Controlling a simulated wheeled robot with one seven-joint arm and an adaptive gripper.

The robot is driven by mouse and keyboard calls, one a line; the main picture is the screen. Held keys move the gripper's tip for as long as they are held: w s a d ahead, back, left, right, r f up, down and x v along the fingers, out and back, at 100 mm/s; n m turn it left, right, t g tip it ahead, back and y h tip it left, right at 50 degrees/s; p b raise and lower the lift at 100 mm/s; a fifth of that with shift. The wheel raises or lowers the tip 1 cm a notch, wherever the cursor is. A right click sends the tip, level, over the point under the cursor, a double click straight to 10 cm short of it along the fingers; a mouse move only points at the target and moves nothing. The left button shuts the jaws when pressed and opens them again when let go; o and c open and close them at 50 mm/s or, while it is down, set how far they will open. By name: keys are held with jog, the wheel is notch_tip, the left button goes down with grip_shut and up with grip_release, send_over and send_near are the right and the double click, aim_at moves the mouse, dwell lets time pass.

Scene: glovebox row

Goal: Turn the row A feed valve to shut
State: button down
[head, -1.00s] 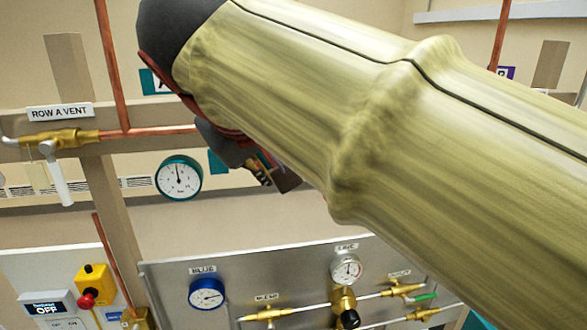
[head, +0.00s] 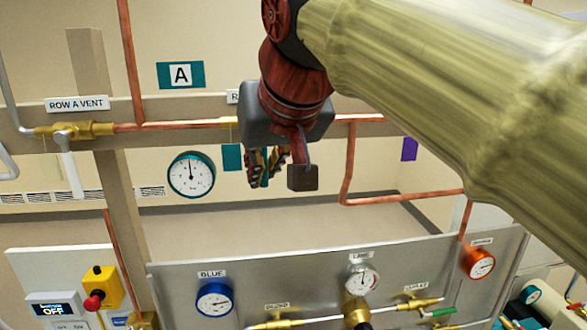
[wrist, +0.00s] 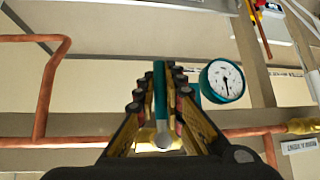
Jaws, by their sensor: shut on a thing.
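The row A feed valve is on the copper pipe under the teal A sign (head: 181,75). In the wrist view, turned upside down, its brass body (wrist: 150,139) sits on the pipe and its teal lever (wrist: 160,88) stands across the pipe, pointing up in the picture. My gripper (wrist: 161,78) is shut on this lever, with a finger on each side. In the head view my gripper (head: 268,168) hangs below the pipe, and my wrist hides most of the valve and its label.
A teal-rimmed gauge (head: 191,175) hangs close left of my gripper. The row A vent valve (head: 75,130), with its white lever down, is farther left. A panel with gauges (head: 213,299) and small valves stands below. A copper pipe (head: 349,165) drops at right.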

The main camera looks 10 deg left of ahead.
jog(key=shift+f, duration=0.15)
jog(key=c, duration=1.9)
grip_release()
jog(key=shift+a, duration=0.1)
jog(key=v, duration=1.2)
